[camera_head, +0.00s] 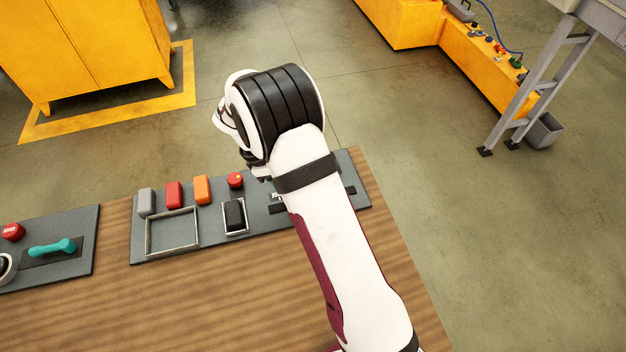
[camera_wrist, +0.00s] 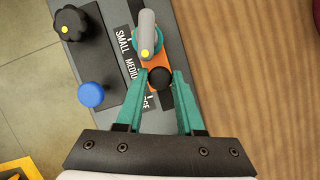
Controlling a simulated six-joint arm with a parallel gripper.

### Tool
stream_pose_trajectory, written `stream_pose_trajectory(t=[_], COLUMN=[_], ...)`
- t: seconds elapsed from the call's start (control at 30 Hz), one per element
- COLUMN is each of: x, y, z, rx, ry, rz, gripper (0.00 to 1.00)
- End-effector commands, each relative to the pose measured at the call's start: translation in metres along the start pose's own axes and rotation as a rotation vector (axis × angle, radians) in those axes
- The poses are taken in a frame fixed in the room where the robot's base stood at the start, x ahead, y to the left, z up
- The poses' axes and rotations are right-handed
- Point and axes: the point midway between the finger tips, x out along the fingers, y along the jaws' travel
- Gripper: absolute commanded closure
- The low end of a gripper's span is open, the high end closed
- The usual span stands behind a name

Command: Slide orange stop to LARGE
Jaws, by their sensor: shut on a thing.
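The orange stop (camera_wrist: 156,61) is a small orange plate with a round black knob (camera_wrist: 161,78), seen in the wrist view. My gripper (camera_wrist: 162,78) has its two teal fingers on either side of the knob, shut on it. White labels SMALL (camera_wrist: 124,40) and MEDIUM (camera_wrist: 131,71) run along a dark strip left of the stop. The LARGE label (camera_wrist: 150,103) is mostly hidden by the left finger. The stop lies roughly alongside MEDIUM; its exact alignment is hard to tell. In the head view, my arm hides the stop and the fingers.
A grey lever (camera_wrist: 148,33) with a yellow dot stands just beyond the stop. A black knob (camera_wrist: 70,22) and a blue knob (camera_wrist: 90,94) stand left. In the head view, a grey panel (camera_head: 185,249) bears blocks and a square frame; bare wooden table (camera_head: 200,310) lies in front.

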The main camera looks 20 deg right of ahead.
Motion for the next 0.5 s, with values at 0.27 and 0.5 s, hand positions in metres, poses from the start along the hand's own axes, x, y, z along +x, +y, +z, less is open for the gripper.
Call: stream_pose_trajectory(t=[0.27,0.5], x=[-0.014,-0.015], y=[-0.014,-0.015], z=[-0.031,-0.034], rx=[0.000,0.000], ry=[0.001,0.005], rz=[0.002,0.000], gripper=[1.00,1.00])
